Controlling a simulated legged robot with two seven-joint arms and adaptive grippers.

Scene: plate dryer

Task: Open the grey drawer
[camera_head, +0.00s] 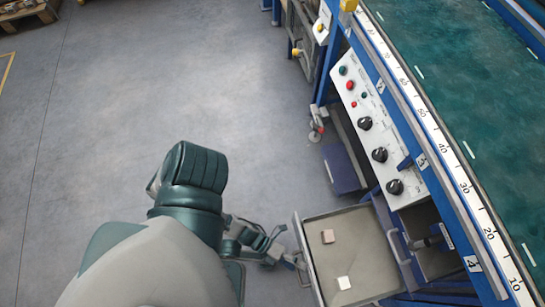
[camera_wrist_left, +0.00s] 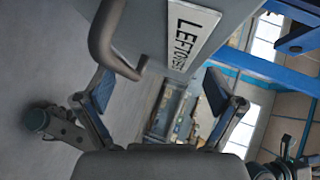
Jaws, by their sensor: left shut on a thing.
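The grey drawer (camera_head: 368,250) is pulled out from under the bench at the lower right of the head view, so its inside shows. A pinkish block (camera_head: 328,236) and a white block (camera_head: 344,283) lie in it. My left gripper (camera_head: 287,258) is at the drawer's outer front side. In the left wrist view, the drawer front (camera_wrist_left: 150,15) carries a white "LEFTOVERS" label (camera_wrist_left: 190,35) and a curved grey handle (camera_wrist_left: 104,45). My left gripper (camera_wrist_left: 160,90) is shut on the handle; the exact contact is hard to see. My right gripper is not in view.
The blue-framed bench with a white control panel (camera_head: 365,120) and a ruler strip (camera_head: 465,185) stands on the right. A blue box (camera_head: 342,168) sits under it, behind the drawer. The grey floor (camera_head: 130,110) to the left is clear.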

